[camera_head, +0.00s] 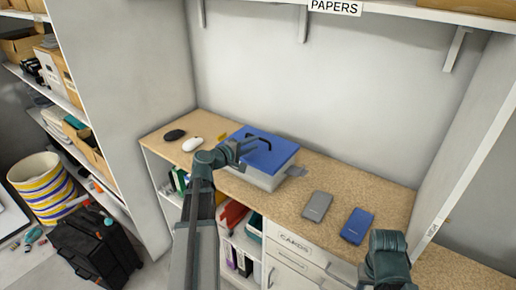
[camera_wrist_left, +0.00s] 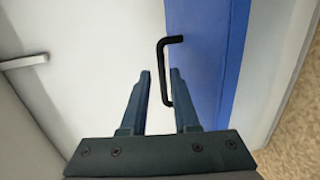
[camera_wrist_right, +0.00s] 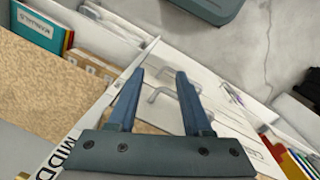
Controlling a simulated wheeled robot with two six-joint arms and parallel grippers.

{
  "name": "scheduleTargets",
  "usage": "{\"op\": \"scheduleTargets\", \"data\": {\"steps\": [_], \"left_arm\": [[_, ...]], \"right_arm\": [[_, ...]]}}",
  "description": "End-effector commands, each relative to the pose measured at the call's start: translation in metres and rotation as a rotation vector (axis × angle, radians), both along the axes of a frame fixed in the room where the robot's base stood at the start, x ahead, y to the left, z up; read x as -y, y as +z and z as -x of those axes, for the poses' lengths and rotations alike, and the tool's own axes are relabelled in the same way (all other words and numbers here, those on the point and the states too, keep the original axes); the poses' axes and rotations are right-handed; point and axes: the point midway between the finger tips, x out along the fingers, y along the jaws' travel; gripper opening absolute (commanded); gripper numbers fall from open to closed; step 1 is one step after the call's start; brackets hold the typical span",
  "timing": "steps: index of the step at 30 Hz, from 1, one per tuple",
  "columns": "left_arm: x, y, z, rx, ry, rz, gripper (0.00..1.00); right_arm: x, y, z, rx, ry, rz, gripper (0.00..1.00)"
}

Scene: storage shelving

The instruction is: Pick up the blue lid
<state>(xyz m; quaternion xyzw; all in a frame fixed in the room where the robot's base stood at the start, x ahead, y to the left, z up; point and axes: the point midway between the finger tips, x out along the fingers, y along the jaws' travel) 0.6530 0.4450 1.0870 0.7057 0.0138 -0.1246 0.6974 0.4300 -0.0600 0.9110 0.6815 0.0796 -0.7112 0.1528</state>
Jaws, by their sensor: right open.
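The blue lid (camera_head: 277,148) sits on a pale grey box (camera_head: 262,178) on the counter, with a black bar handle (camera_head: 262,139) on top. My left gripper (camera_head: 246,149) is beside the handle, at the lid's left part. In the left wrist view, the lid (camera_wrist_left: 210,45) fills the right middle. The black handle (camera_wrist_left: 163,70) shows at the gap between the open fingers of my left gripper (camera_wrist_left: 160,75); I cannot tell whether it touches one. My right gripper (camera_wrist_right: 162,75) is open and empty, over the counter front with drawer handles.
A black mouse (camera_head: 174,134) and a white mouse (camera_head: 192,144) lie left of the box. A grey case (camera_head: 317,206) and a blue case (camera_head: 357,225) lie to its right. A wall stands behind the counter (camera_head: 385,195), and an upright panel (camera_head: 470,145) bounds its right end.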

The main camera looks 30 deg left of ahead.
Motion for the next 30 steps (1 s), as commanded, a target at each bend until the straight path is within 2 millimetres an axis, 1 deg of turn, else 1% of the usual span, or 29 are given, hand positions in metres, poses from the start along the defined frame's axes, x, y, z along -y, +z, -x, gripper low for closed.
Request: {"op": "scheduleTargets", "data": {"steps": [1, 3, 10, 13, 19, 21, 23, 30], "left_arm": [[0.000, -0.002, -0.006, 0.000, 0.000, 0.000, 0.29], [0.001, -0.002, -0.010, 0.000, 0.000, 0.000, 0.29], [0.002, -0.003, -0.012, -0.001, 0.000, 0.000, 0.29], [0.003, -0.005, -0.018, -0.001, -0.001, 0.000, 0.29], [0.009, -0.015, -0.044, -0.001, -0.002, -0.001, 0.29], [0.010, -0.015, -0.054, -0.001, -0.001, -0.001, 0.29], [0.011, -0.016, -0.059, -0.001, -0.001, -0.001, 0.29], [0.012, -0.015, -0.060, -0.001, 0.000, 0.000, 0.29]], "right_arm": [[0.000, -0.002, 0.000, 0.000, 0.000, 0.000, 0.50], [0.000, -0.002, 0.000, 0.000, 0.000, 0.000, 0.50], [0.000, -0.003, 0.000, 0.000, 0.000, 0.000, 0.50], [0.000, -0.005, 0.000, 0.000, 0.000, 0.000, 0.50], [0.000, -0.014, 0.000, 0.000, 0.000, 0.000, 0.50], [0.000, -0.015, 0.000, 0.000, 0.000, 0.000, 0.50], [0.000, -0.016, 0.000, 0.000, 0.000, 0.000, 0.50], [0.000, -0.015, 0.000, 0.000, 0.000, 0.000, 0.50]]}}
